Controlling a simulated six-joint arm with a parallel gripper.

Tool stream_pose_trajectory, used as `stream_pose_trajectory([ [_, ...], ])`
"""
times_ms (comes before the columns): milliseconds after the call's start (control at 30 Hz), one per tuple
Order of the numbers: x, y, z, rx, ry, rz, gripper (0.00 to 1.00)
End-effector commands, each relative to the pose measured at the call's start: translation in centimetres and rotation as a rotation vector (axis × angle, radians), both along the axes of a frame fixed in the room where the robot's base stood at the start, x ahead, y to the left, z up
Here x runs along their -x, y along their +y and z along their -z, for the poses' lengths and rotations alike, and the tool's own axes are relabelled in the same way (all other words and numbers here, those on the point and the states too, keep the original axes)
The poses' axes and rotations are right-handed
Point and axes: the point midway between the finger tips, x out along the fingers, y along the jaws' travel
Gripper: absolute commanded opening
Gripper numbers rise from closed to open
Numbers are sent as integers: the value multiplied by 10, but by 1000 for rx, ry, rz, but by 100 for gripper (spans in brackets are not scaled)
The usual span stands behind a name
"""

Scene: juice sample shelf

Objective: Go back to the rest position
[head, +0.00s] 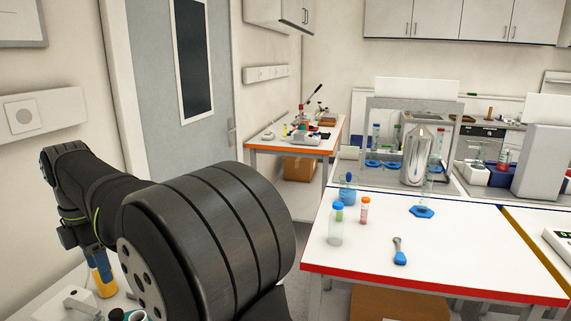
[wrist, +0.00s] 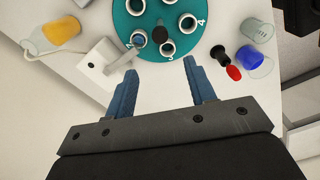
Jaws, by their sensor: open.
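My gripper (wrist: 160,65) shows in the wrist view with its two blue fingers spread apart and nothing between them. In the head view my gripper (head: 101,262) is at the lower left, pointing down over a white surface and partly hidden by my arm. A teal round holder (wrist: 127,25) with several numbered holes lies just beyond the fingertips. A dark round piece stands out near its middle, and one hole on its left holds something blue. The fingers look clear of the holder, though the exact height gap cannot be told.
Beside the holder are a glass vessel with orange liquid (wrist: 62,32), a white device (wrist: 97,68), a black and red item (wrist: 234,73) and a blue vessel (wrist: 254,60). A red-edged bench (head: 450,265) with bottles stands at right in the head view.

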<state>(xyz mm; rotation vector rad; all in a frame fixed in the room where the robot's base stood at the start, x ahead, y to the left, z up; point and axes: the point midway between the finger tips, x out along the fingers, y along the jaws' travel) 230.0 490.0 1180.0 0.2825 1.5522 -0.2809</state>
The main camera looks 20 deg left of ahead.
Motion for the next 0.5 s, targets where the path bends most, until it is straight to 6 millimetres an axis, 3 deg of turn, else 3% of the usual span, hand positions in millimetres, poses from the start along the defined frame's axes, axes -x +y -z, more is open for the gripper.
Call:
stream_pose_trajectory([
  [267,0,0,-51,-3,-1,0,50],
  [500,0,-1,-3,5,2,0,50],
])
